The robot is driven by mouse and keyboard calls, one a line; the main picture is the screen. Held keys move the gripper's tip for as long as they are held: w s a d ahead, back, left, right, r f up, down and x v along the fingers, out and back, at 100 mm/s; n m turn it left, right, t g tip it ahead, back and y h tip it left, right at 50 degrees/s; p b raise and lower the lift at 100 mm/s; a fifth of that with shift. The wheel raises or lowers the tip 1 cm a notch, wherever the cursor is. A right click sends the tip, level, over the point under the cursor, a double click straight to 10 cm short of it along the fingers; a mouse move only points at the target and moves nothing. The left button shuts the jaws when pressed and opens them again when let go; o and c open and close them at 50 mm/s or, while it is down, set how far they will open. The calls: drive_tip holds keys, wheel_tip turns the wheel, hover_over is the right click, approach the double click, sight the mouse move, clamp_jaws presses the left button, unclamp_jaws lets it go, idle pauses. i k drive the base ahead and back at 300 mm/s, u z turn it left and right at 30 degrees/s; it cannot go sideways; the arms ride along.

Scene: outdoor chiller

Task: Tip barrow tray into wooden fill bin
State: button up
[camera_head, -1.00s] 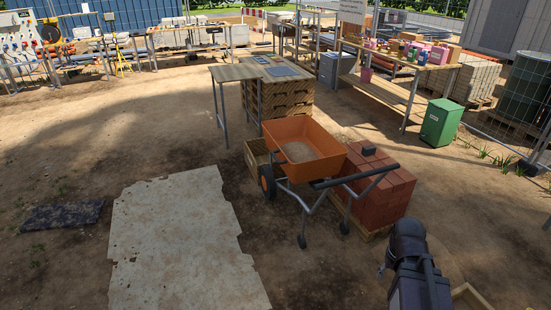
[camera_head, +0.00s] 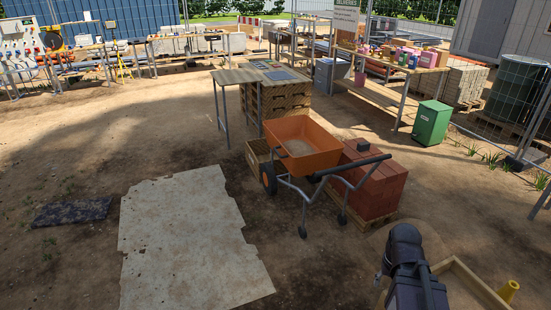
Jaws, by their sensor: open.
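The wheelbarrow stands with its orange tray (camera_head: 322,155) level and upright. Pale brown material lies in the tray. Its handles (camera_head: 350,168) point right, toward the viewer, and its wheel is at the left. A wooden bin (camera_head: 257,153) sits on the ground just behind the wheel, partly hidden by the barrow; its inside is hard to see. My dark arm rises at the lower right, apart from the barrow handles. My gripper's fingers cannot be made out.
A stack of red bricks (camera_head: 378,190) on a pallet stands close behind the handles. A pale ragged sheet (camera_head: 190,235) lies at left front. A wooden frame (camera_head: 470,282) and yellow cone (camera_head: 508,291) are at the lower right. Bare ground is open at left.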

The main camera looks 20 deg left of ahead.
sight(328, 149)
drive_tip(key=u, duration=0.25)
drive_tip(key=i, duration=0.7)
drive_tip(key=u, duration=0.6)
drive_tip(key=i, duration=2.5)
drive_tip(key=z, duration=0.25)
